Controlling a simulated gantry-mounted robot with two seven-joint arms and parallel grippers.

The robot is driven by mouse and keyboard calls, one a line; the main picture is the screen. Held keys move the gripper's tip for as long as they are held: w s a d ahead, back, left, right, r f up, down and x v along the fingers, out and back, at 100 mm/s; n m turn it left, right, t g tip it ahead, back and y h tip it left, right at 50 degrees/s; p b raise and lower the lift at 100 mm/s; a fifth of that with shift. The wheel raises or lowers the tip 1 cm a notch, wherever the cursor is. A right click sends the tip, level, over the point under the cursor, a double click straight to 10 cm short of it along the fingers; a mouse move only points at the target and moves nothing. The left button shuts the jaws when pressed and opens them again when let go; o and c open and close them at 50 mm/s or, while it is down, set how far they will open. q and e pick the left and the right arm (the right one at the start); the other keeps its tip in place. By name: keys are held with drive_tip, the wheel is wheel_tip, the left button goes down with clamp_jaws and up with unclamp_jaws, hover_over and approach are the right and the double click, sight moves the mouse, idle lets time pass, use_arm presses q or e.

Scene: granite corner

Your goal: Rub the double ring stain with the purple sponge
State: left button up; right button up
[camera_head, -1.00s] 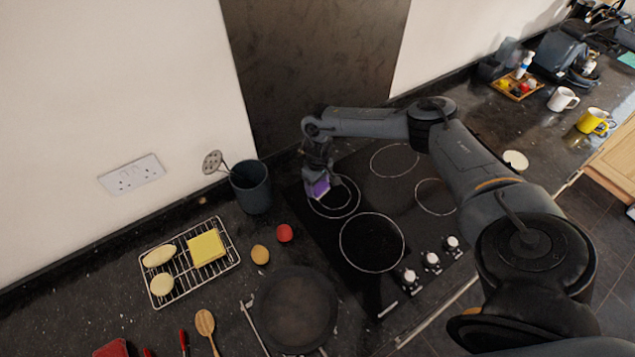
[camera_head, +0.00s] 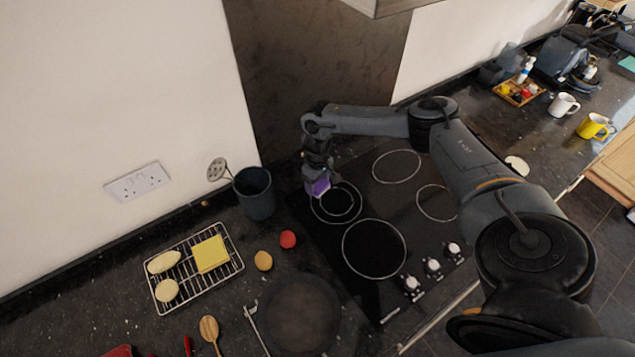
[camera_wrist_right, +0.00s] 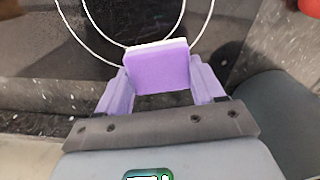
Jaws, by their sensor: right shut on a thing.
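My right gripper (camera_head: 318,180) is shut on the purple sponge (camera_head: 319,187) at the back left of the black hob. The double ring (camera_head: 338,214), two thin pale concentric circles, lies on the hob beneath and to the right of the sponge. The sponge covers part of its upper left side in the head view. In the right wrist view the sponge (camera_wrist_right: 158,70) sits between both purple fingers, with a pale far edge, and the double ring (camera_wrist_right: 103,57) curves beyond it. I cannot tell whether the sponge touches the surface. My left gripper is not in view.
A dark utensil pot (camera_head: 254,194) with a slotted spoon stands just left of the hob. A wire rack (camera_head: 190,296) holds a yellow sponge and pale items. A red ball (camera_head: 288,239), a pan (camera_head: 300,315) and control knobs (camera_head: 433,266) are nearer. Other single rings mark the hob.

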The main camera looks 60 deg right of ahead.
wheel_tip(320, 180, up, 3)
drive_tip(key=shift+r+p, duration=0.15)
drive_tip(key=shift+p, duration=0.4)
drive_tip(key=shift+r, duration=1.05)
drive_tip(key=shift+m, duration=0.3)
